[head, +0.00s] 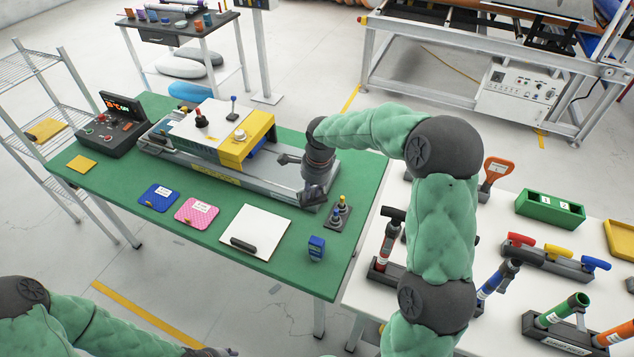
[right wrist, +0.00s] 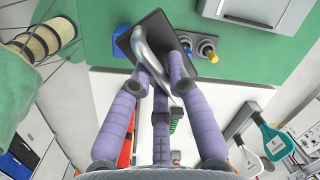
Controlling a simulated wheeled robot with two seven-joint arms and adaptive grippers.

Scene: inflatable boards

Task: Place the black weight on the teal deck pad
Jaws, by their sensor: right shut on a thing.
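My right gripper (head: 312,178) is over the right end of the green table, beside the machine's metal base. In the right wrist view its purple fingers (right wrist: 163,85) are closed around the curved silver handle of a dark flat block (right wrist: 124,42), which I take to be the black weight. In the head view the block (head: 313,196) shows dark just below the gripper. I cannot tell whether it touches the surface below. I cannot make out a teal deck pad; a blue pad (head: 159,198) and a pink pad (head: 197,210) lie on the table. My left gripper (head: 208,352) is cut off at the bottom edge.
A white board (head: 262,220) with a dark bar (head: 243,245) lies near the table's front. A holder with yellow- and blue-topped pieces (head: 338,213) and a small blue device (head: 316,247) stand close to my right gripper. A white table (head: 365,287) with tools is at right.

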